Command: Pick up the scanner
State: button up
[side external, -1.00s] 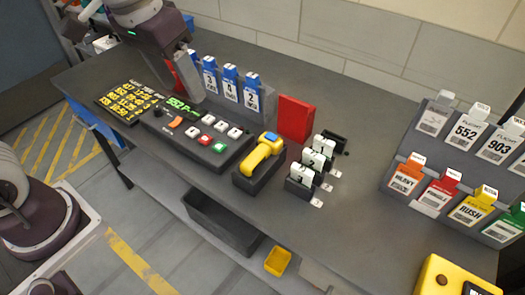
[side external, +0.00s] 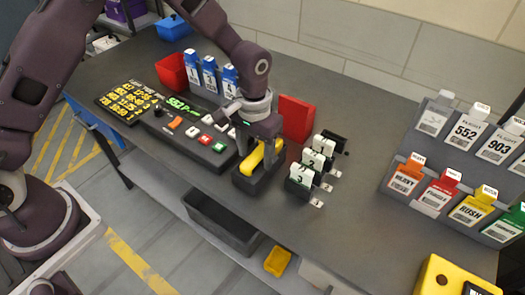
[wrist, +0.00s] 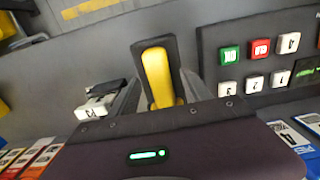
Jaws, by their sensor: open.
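The yellow scanner (side external: 255,158) rests in its dark cradle (side external: 246,184) on the grey bench, between the button panel and the white tag holders. My gripper (side external: 262,147) is directly over it, and its upper part is hidden by my gripper. In the wrist view the scanner's yellow handle (wrist: 157,75) lies between my two open fingers (wrist: 165,95), one on each side. I cannot tell whether the fingers touch it.
The button panel (side external: 190,133) is just left of the cradle. White tag holders (side external: 302,172) stand close on the right. A red upright block (side external: 296,118) is behind. Blue-and-white cards (side external: 209,74) and a red bin (side external: 171,72) are at the back left.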

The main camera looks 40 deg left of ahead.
grip_shut()
jog(key=shift+r, duration=0.1)
notch_tip(320, 180, up, 10)
dwell(0.5)
notch_tip(320, 180, up, 7)
send_over(256, 155)
jog(key=shift+s, duration=0.1)
dwell(0.5)
